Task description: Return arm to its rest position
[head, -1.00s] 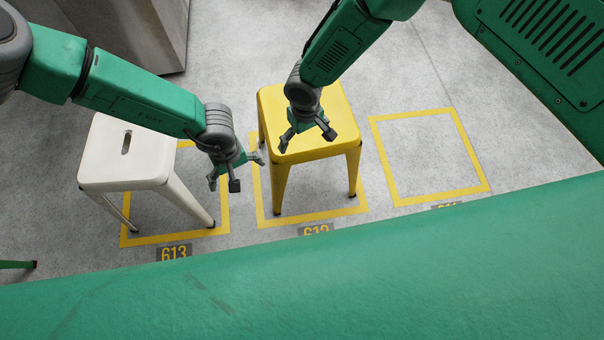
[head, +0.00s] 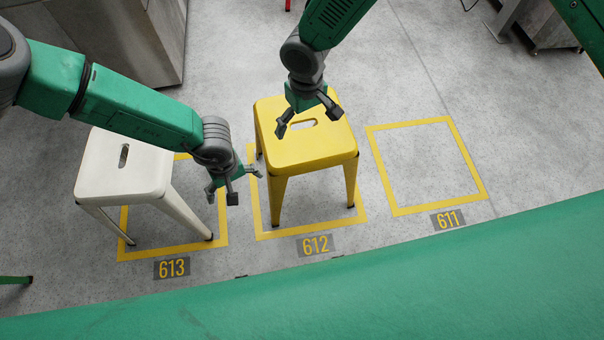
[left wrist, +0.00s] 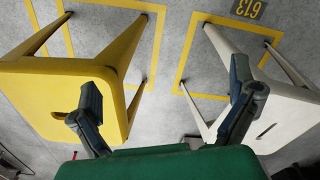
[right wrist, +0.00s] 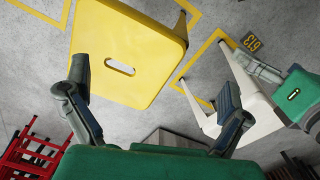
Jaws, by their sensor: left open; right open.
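My left gripper (head: 230,192) is open and empty, in the gap between the white stool and the yellow stool. My right gripper (head: 309,117) is open and empty, above the yellow stool's seat in the head view. In the right wrist view its fingers (right wrist: 152,112) are spread, with the yellow seat (right wrist: 120,50) beyond them. The yellow stool (head: 290,150) stands upright in square 612. The white stool (head: 105,170) stands upright in square 613, partly hidden by my left arm.
Square 611 (head: 425,165) is empty floor inside yellow tape. A metal cabinet (head: 130,40) stands at the back left. Grey equipment (head: 550,25) stands at the back right. Red frames (right wrist: 30,155) show in the right wrist view.

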